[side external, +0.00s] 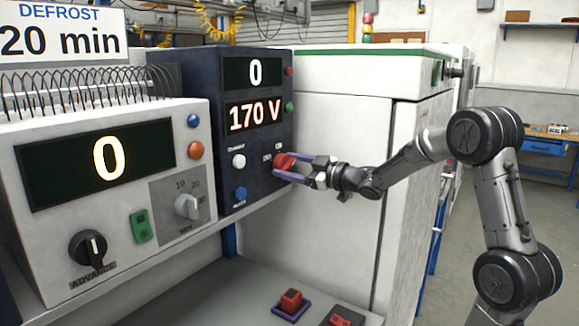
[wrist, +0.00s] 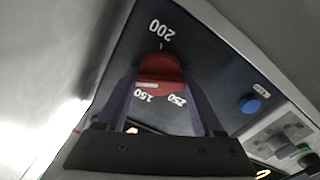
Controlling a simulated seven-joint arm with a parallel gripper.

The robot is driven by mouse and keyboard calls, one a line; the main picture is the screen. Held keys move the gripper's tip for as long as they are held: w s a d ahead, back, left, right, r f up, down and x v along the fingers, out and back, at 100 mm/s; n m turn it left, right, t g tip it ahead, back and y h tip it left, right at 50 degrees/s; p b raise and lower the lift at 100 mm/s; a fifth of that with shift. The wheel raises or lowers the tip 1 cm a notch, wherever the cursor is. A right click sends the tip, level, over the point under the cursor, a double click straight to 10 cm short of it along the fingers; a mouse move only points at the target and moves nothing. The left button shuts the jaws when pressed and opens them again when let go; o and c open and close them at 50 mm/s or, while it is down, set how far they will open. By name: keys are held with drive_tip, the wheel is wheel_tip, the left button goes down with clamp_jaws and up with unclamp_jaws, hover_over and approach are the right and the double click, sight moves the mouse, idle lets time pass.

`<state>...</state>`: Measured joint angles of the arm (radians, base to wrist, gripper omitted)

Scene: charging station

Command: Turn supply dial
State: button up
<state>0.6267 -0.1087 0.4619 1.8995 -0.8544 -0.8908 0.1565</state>
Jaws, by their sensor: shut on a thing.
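The supply dial (side external: 284,161) is a red knob at the lower right of the dark blue supply unit (side external: 225,130). The unit's displays read 0 above and 170 V below. My gripper (side external: 279,167) reaches in from the right, with its purple fingers on either side of the knob. In the wrist view the red dial (wrist: 161,70) sits between the two fingers of my gripper (wrist: 161,80), which is shut on it. The labels 150, 200 and 250 show around the dial. A pale mark shows on the knob near the 150 label; the fingers partly hide its sides.
A white unit (side external: 110,180) with a black advance knob, a grey dial and a display reading 0 stands to the left. A blue button (side external: 240,194) is beside the supply dial. A large white cabinet (side external: 345,150) stands behind my arm. Red buttons (side external: 291,301) are on the lower surface.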

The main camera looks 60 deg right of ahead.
drive_tip(key=shift+m, duration=2.5)
drive_tip(key=o, duration=1.4)
drive_tip(key=shift+c, duration=0.2)
drive_tip(key=s, duration=1.4)
